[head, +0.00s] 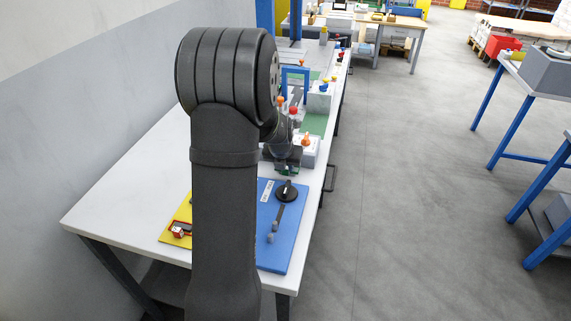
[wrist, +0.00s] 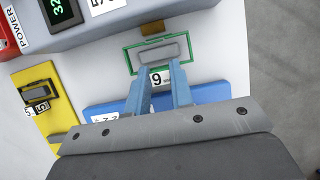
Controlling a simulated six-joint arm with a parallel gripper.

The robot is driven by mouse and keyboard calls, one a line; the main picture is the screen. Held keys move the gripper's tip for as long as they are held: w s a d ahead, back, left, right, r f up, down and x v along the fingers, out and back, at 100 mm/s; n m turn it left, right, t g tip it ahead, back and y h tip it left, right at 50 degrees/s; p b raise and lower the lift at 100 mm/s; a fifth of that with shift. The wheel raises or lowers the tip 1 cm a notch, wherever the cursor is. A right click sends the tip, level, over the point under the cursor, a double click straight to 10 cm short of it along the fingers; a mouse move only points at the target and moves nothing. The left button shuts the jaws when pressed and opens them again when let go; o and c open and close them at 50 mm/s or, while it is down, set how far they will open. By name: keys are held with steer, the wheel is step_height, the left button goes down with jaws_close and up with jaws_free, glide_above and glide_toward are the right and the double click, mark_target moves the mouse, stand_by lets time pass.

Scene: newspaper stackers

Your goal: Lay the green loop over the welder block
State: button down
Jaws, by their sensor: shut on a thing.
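The green loop (wrist: 131,60) is a thin rectangular frame at the top middle of the wrist view. A grey block (wrist: 160,52), perhaps the welder block, shows inside its outline. I cannot tell whether the loop lies around the block or hangs above it. My gripper (wrist: 160,72) has two blue fingers, shut at the near side of the loop. A white label marked 9 (wrist: 161,79) shows between the fingers. In the head view my arm hides most of this spot; a bit of green shows below the gripper (head: 286,162).
A grey unit with a green display (wrist: 62,12) stands along the top left. A yellow plate (wrist: 58,92) with a dark block lies left, and a blue plate (wrist: 208,92) lies under the fingers. The white bench (head: 125,205) has bare room at left.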

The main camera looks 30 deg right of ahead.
steer(key=shift+f, duration=0.95)
stand_by(0.5)
steer(key=c, duration=1.2)
jaws_free()
steer(key=shift+w+d+r+v, duration=0.15)
steer(key=shift+w+d+v, duration=0.15)
steer(key=shift+v, duration=3.65)
steer(key=shift+w+d+r+v, duration=0.2)
steer(key=shift+w+d+v, duration=0.1)
steer(key=shift+v, duration=3.7)
steer(key=shift+w+d+r+v, duration=0.15)
steer(key=shift+w+d+v, duration=0.15)
steer(key=shift+v, duration=3.65)
steer(key=shift+f, duration=0.1)
step_height(320, 180, down, 8)
steer(key=shift+w+d+f, duration=0.2)
